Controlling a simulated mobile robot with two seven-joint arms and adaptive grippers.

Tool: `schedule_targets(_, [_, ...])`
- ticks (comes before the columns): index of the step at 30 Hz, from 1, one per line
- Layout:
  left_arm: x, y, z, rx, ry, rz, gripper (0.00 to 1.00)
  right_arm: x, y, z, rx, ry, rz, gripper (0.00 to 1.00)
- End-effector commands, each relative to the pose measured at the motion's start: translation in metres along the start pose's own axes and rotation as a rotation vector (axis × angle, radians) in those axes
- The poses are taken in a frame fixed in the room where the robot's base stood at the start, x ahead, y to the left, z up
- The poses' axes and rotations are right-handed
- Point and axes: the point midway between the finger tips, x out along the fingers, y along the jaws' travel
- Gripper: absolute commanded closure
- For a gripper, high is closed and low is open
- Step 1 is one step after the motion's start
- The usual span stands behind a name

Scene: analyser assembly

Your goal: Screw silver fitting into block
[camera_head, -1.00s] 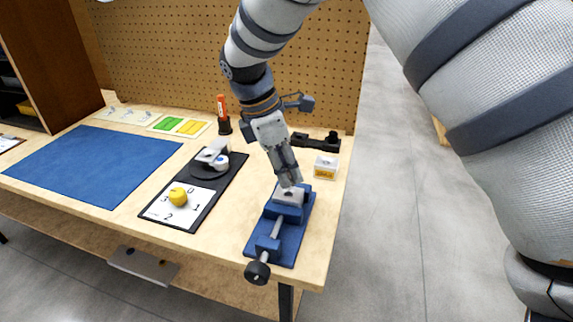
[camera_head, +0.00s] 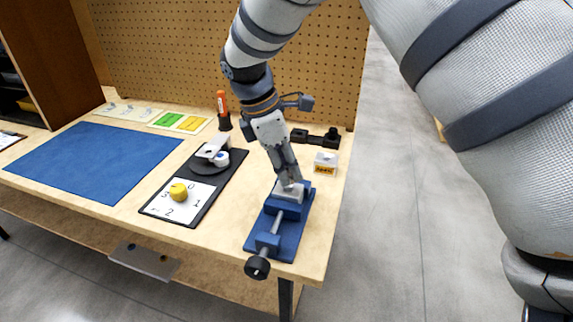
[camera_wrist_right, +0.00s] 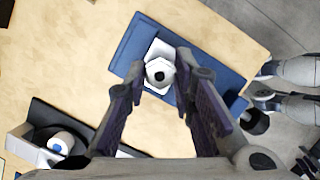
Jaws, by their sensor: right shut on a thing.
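The pale grey block (camera_head: 289,193) sits clamped in a blue vise (camera_head: 287,210) near the right front corner of the bench. My right gripper (camera_head: 290,183) points down at the block's top, its fingertips close together there. In the right wrist view, the silver fitting (camera_wrist_right: 158,73) shows as a light round piece with a dark hole, over the block (camera_wrist_right: 160,50). My right gripper (camera_wrist_right: 160,80) has one finger on each side of it and is shut on it. How deep the fitting sits in the block is hidden. My left gripper is not in view.
Left of the vise lies a black tray (camera_head: 233,180) with a numbered dial card and yellow knob (camera_head: 178,192). A small labelled box (camera_head: 326,164) and a black holder (camera_head: 316,138) stand behind right. A blue mat (camera_head: 95,160) leaves free room at left.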

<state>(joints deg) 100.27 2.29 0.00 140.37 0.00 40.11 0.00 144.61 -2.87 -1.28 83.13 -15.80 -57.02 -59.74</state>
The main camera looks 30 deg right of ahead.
Motion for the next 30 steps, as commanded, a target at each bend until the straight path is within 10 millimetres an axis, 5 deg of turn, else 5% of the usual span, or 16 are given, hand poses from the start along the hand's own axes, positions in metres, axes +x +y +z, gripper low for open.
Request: schedule_targets(30, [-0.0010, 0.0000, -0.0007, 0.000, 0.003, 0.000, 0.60, 0.0086, -0.0002, -0.0026, 0.000, 0.000, -0.001, 1.00])
